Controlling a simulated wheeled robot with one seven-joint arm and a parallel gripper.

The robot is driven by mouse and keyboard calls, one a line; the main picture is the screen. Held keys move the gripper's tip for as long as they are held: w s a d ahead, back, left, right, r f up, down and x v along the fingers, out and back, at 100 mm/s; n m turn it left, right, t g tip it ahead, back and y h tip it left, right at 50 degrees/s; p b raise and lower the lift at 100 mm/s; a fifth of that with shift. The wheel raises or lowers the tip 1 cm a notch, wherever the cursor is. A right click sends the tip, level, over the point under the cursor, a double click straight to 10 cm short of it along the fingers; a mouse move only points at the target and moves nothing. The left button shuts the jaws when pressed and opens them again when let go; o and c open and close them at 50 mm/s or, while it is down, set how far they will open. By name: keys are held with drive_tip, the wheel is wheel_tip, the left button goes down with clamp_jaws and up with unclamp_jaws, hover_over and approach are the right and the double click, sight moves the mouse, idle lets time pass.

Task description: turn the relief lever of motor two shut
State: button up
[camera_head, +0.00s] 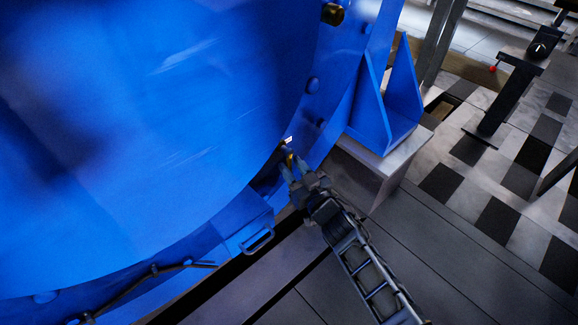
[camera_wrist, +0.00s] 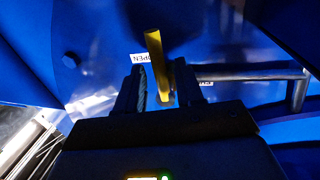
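The relief lever (camera_wrist: 155,48) is a yellow bar on the blue motor housing, seen in the wrist view standing up between my fingers. In the head view the lever (camera_head: 290,159) is a small yellow bit at my fingertips. A white label reading OPEN (camera_wrist: 140,58) is beside its left side in the wrist view. A second label (camera_wrist: 205,84) to the right is mostly hidden. My gripper (camera_wrist: 160,76) is open around the lever's lower part, one finger on each side. It also shows in the head view (camera_head: 288,168). Contact with the lever is not clear.
A pipe (camera_wrist: 250,74) runs right of my gripper in the wrist view. The curved blue motor (camera_head: 150,100) fills the head view's left. A blue handle (camera_head: 257,239) and a ribbed bracket (camera_head: 385,105) are nearby. The grey floor (camera_head: 450,260) at lower right is clear.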

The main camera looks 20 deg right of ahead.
drive_tip(key=shift+w+a, duration=0.15)
drive_tip(key=shift+w, duration=0.9)
clamp_jaws()
